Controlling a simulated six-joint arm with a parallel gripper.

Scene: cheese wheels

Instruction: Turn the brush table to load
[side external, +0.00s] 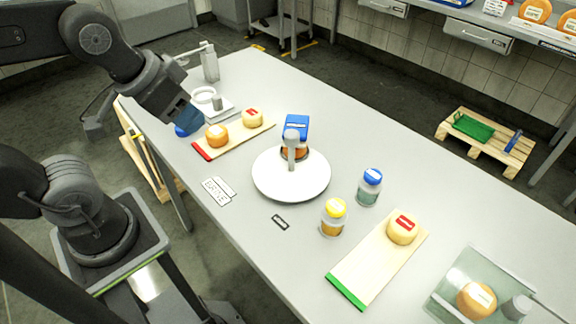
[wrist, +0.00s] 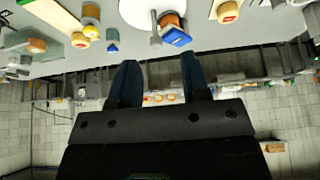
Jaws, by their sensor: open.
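The brush table is a round white disc (side external: 278,190) in the middle of the worktop. A grey post with a rounded head (side external: 291,138) stands at it, in front of a blue block (side external: 296,122). An orange cheese wheel (side external: 300,153) shows partly behind the post; the rest is hidden. My gripper (side external: 187,126) is at the upper left, away from the disc and near the red-ended board. In the wrist view its two dark blue fingers (wrist: 160,72) are apart with nothing between them. The disc (wrist: 136,10) and blue block (wrist: 176,37) show beyond them at the top.
The red-ended board (side external: 235,143) holds two cheese wheels; the green-ended board (side external: 362,270) holds one. A yellow-capped jar (side external: 333,222) and blue-capped jar (side external: 369,190) stand right of the disc. A clear-sided tray (side external: 445,290) with a cheese is at lower right. Labels lie in front.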

